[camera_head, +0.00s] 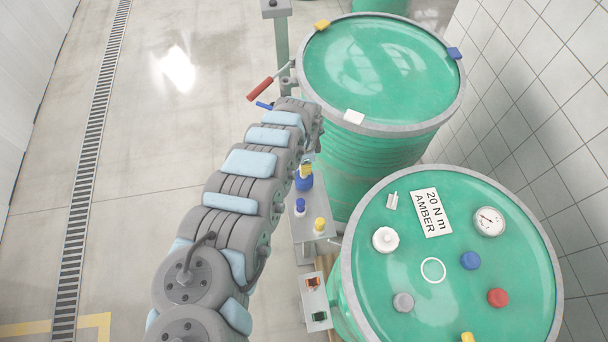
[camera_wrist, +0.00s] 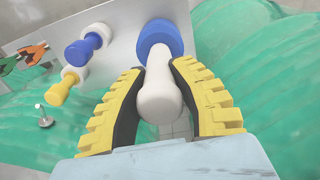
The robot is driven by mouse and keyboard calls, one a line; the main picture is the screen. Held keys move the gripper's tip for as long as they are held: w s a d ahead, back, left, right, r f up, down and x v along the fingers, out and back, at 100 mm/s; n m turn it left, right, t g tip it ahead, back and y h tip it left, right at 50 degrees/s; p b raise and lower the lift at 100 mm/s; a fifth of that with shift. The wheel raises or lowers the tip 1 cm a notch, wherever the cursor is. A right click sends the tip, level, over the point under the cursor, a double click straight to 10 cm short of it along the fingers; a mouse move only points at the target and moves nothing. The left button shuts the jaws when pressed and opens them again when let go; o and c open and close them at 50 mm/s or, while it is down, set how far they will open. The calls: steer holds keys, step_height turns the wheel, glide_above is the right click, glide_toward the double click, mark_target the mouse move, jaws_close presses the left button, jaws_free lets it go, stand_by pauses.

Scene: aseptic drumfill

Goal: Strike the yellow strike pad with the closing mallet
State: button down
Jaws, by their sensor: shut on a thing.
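My gripper (camera_wrist: 159,68) has its two yellow fingers shut around the white body of a blue-and-white tool (camera_wrist: 160,98). The tool's wide blue end points at the grey tray; I cannot tell whether it touches. It may be the closing mallet, but its shape does not settle this. In the head view its blue part (camera_head: 304,183) shows beyond my arm, with my gripper (camera_head: 306,168) at it. A yellow block (camera_head: 322,25) sits on the back drum's rim, and a yellow piece (camera_head: 467,338) is cut off at the front drum's lower edge. I cannot tell which is the strike pad.
A smaller blue-and-white piece (camera_head: 299,207) and a yellow-and-white piece (camera_head: 320,226) stand on the grey tray (camera_head: 326,246). The green back drum (camera_head: 375,165) and front drum (camera_head: 440,215) stand close on the right, near a tiled wall (camera_head: 560,110). Floor on the left is clear.

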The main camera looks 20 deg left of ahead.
steer(key=shift+r+p, duration=2.6)
steer(key=shift+r, duration=0.85)
steer(key=shift+w, duration=0.1)
